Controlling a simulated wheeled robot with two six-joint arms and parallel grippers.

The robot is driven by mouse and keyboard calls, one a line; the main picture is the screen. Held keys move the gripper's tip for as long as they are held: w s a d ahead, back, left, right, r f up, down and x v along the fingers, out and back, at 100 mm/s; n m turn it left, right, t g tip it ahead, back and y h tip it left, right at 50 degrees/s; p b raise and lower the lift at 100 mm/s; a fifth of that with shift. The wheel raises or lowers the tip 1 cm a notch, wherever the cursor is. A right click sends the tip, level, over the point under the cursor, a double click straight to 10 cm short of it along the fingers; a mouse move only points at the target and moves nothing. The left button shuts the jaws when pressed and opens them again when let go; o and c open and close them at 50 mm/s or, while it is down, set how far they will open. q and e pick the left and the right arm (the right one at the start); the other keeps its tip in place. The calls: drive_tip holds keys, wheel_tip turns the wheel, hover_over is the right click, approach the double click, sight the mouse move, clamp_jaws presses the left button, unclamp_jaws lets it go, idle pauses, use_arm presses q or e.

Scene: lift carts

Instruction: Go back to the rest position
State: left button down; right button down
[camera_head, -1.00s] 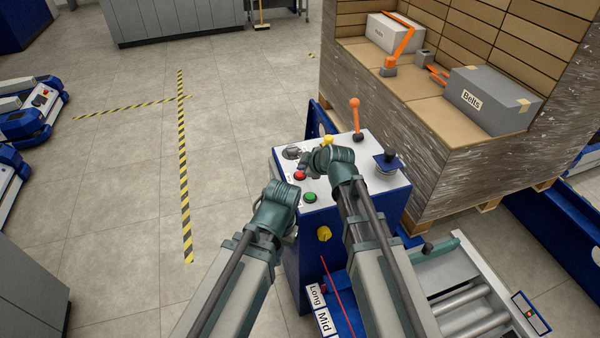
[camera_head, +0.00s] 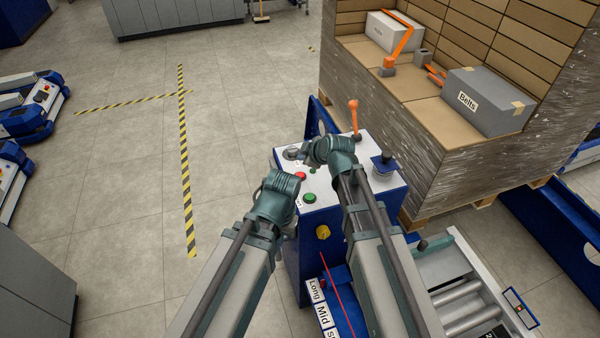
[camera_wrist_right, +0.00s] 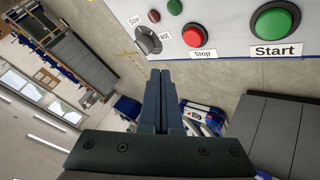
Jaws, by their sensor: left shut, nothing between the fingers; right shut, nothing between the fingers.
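My left gripper (camera_head: 278,192) is at the left edge of the control console (camera_head: 372,172), its fingers mostly hidden behind my wrist. It is shut and empty. My right gripper (camera_head: 308,155) is above the console's top panel, near the grey selector knob (camera_head: 291,153). The right wrist view shows its fingers (camera_wrist_right: 161,75) closed together with nothing between them. In that view the fingertips are just below the selector knob (camera_wrist_right: 148,39) and left of the red Stop button (camera_wrist_right: 194,35). They look apart from the panel.
The green Start button (camera_head: 310,198), orange lever (camera_head: 354,112) and dark-topped knob (camera_head: 386,158) are on the console. A wrapped pallet load (camera_head: 425,125) bears a grey Belts box (camera_head: 489,101). A roller deck (camera_head: 460,300) lies at lower right.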

drive_tip(key=shift+s, duration=0.1)
idle(0.5)
drive_tip(key=s+f+m+g, duration=0.1)
drive_tip(key=s, duration=0.3)
drive_tip(key=s+f+m+g+h, duration=0.1)
drive_tip(key=s+f+m, duration=0.1)
drive_tip(key=s, duration=0.2)
drive_tip(key=s+f+m+g+h, duration=0.1)
drive_tip(key=s+g, duration=0.1)
drive_tip(key=s, duration=0.2)
drive_tip(key=shift+s+d+f, duration=0.1)
drive_tip(key=shift+s+f, duration=0.05)
drive_tip(key=shift+f, duration=0.25)
drive_tip(key=s+d+m+g+h, duration=0.2)
drive_tip(key=s+m, duration=0.1)
drive_tip(key=s, duration=0.3)
drive_tip(key=s+d+f+m+g+h, duration=0.1)
drive_tip(key=s+d+m+g+h, duration=0.1)
drive_tip(key=s, duration=0.5)
drive_tip(key=shift+s+d+f+m, duration=0.25)
drive_tip(key=shift+d+m, duration=0.25)
drive_tip(key=shift+m, duration=0.6)
